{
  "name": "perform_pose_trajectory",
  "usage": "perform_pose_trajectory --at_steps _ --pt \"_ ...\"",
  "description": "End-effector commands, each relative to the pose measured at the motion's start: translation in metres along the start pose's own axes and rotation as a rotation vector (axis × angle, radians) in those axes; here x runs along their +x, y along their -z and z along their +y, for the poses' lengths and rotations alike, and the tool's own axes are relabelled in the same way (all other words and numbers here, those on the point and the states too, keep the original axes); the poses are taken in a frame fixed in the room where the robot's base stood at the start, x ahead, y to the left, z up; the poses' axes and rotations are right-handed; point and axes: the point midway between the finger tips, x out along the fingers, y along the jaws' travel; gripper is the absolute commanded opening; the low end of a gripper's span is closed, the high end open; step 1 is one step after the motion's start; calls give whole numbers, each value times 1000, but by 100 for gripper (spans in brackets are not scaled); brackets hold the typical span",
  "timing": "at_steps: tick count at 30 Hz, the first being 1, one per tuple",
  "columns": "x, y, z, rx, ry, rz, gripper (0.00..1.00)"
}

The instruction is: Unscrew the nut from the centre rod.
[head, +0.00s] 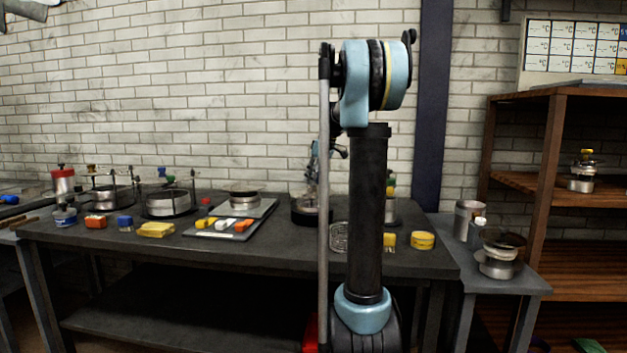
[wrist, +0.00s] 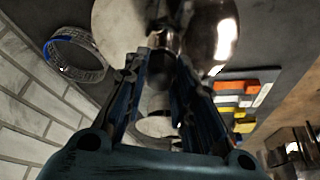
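My gripper (wrist: 163,52) points at a round metal pipe assembly (wrist: 215,30) in the wrist view. Its two dark blue fingers converge towards the assembly's middle, with a narrow gap near the tips. A small brownish part shows at the fingertips, but I cannot tell whether it is the nut or the centre rod, or whether the fingers touch it. A pale disc (wrist: 118,25) lies beside it. In the head view my gripper (head: 315,160) is mostly hidden behind my arm, above a dark round base (head: 304,212) on the table. The nut and rod cannot be made out there.
A yellow tin (head: 422,240) stands near the right edge. A side table (head: 520,284) and wooden shelf (head: 570,250) stand right.

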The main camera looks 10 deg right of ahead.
Motion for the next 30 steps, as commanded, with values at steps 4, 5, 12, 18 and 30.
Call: perform_pose_trajectory --at_steps 4,5,12,18,30 --pt "0 0 1 0 -1 0 0" --pt "0 0 1 -2 0 0 0" --pt "0 0 3 -156 65 -1 0" --pt "0 1 4 -343 141 1 0" --pt "1 3 6 -737 305 1 0"
